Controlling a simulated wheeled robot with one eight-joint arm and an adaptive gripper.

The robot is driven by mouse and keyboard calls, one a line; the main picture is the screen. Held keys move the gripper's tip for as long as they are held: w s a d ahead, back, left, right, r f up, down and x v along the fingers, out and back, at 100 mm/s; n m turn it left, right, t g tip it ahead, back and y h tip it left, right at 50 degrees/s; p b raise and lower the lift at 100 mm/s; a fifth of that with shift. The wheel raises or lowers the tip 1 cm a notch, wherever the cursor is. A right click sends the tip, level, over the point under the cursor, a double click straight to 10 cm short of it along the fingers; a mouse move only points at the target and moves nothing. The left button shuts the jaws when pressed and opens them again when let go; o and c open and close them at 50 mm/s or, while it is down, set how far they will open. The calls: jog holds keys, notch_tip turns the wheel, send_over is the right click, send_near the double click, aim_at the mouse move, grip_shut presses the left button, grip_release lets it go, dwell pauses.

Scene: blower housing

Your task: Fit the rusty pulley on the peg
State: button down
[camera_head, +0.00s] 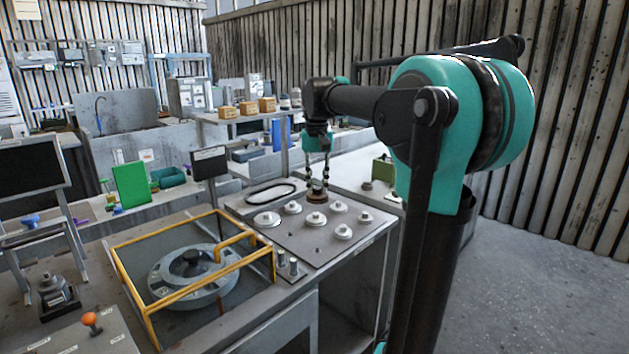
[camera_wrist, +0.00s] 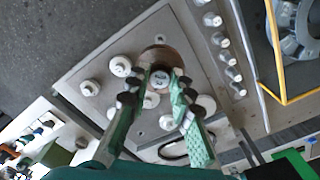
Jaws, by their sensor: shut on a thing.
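The rusty pulley (camera_head: 317,198) is a brown disc, low over the grey plate (camera_head: 300,240) at its back edge in the head view. In the wrist view the rusty pulley (camera_wrist: 161,53) is a brown round with a pale metal centre between the fingers. My gripper (camera_head: 317,190) points down from above and is shut on it. In the wrist view, my gripper (camera_wrist: 155,84) has one green finger on each side of the pulley's centre. The peg under the pulley is hidden; I cannot tell whether the pulley sits on it or rests just above.
Several pale pulleys (camera_head: 343,231) stand around it on the plate, close to the fingers. A black belt loop (camera_head: 270,192) lies behind left. A yellow frame (camera_head: 190,290) surrounds the round blower housing (camera_head: 165,280) at left. A green box (camera_head: 383,168) stands behind right.

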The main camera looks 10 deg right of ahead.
send_over(317, 248)
jog(key=shift+w+f, duration=0.1)
jog(key=shift+f, duration=7.6)
jog(key=shift+f, duration=0.35)
jog(key=shift+f, duration=0.3)
jog(key=shift+f, duration=0.55)
jog(key=c, duration=1.3)
grip_release()
jog(key=shift+r, duration=0.2)
